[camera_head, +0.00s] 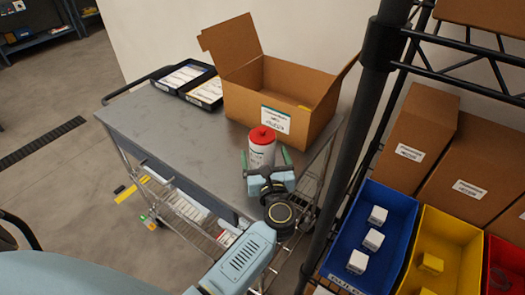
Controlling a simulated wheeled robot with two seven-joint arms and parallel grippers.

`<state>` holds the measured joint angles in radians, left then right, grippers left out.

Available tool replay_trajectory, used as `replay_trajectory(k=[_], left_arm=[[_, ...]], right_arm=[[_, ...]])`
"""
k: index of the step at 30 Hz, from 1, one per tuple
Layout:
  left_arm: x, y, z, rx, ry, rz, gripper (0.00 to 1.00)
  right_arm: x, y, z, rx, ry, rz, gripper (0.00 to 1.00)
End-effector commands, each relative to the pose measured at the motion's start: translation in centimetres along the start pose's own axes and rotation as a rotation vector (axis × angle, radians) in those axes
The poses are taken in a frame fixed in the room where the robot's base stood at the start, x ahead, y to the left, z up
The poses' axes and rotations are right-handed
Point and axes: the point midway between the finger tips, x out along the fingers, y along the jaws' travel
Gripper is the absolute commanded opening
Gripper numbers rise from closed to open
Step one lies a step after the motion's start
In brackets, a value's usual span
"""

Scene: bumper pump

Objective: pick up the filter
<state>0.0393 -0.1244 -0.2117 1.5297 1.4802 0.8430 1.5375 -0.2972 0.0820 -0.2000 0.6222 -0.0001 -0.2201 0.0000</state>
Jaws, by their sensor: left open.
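The filter, a white cylinder with a red top (262,148), stands upright on the metal cart top (170,125), just in front of the open cardboard box. My left gripper (265,162) is open at the near side of the filter. One finger shows left of the filter's lower part and the other right of it. The lower end of the filter is hidden behind the gripper. I cannot tell whether the fingers touch it. My right gripper is not in view.
The open cardboard box (248,104) stands close behind the filter. Two black trays (206,92) lie at the cart's far end. A dark rack post (352,150) rises right of the cart, beside blue (338,238) and yellow (462,240) bins. The cart's left part is clear.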

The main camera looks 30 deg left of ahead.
Motion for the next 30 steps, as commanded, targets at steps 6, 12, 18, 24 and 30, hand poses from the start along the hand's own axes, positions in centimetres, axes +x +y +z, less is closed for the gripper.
replay_trajectory(k=[6,12,18,24,30], left_arm=[[3.4,0.3,0.1,0.001,-0.002,0.0,0.89],[4.1,0.3,0.0,-0.001,-0.001,0.001,0.89],[4.0,0.3,0.0,-0.001,-0.001,0.001,0.8],[4.0,0.3,0.0,-0.001,-0.001,0.001,0.53],[4.0,0.3,0.0,-0.001,-0.001,0.001,0.27]], right_arm=[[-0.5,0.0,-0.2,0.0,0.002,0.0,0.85],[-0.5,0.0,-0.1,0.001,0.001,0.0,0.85],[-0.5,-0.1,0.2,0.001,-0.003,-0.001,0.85],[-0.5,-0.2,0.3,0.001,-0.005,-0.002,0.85],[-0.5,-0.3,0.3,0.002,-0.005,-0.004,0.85]])
